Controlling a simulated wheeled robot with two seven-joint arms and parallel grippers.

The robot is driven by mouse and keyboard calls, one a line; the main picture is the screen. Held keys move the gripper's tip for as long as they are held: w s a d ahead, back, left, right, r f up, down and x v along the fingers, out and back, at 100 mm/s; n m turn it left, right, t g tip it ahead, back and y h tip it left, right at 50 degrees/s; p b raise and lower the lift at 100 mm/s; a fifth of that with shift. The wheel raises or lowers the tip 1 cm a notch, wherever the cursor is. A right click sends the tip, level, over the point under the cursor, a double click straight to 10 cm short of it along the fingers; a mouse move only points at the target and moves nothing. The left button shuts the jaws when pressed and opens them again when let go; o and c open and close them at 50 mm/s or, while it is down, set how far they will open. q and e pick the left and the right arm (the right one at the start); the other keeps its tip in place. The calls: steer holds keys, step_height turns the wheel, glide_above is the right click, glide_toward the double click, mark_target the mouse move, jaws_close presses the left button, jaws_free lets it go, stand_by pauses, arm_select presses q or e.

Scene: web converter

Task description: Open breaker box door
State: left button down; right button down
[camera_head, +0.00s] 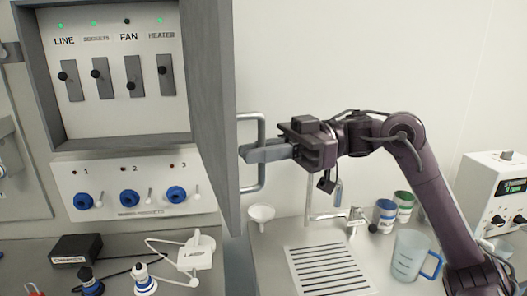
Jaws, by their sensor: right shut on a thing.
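The breaker box (113,138) is a grey box on the wall at upper left, with labelled switches inside. Its door (213,100) stands open, swung out on the box's right side and seen nearly edge-on. A grey bar handle (262,123) sticks out on the door's right side. My right gripper (248,153) reaches in from the right and is shut on the handle, its fingers level across it. The exact contact is partly hidden by the fingers. My left gripper is not in view.
Below the box is a panel with blue knobs (129,198). A white device (497,190) stands at far right. The wall right of the door is clear.

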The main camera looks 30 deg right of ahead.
steer(key=shift+d, duration=0.15)
steer(key=c, duration=1.6)
jaws_free()
steer(key=shift+c, duration=0.2)
steer(key=s+d+b, duration=0.1)
steer(key=d+b, duration=0.2)
steer(key=d, duration=0.4)
steer(key=shift+s+d, duration=0.2)
steer(key=shift+d, duration=0.1)
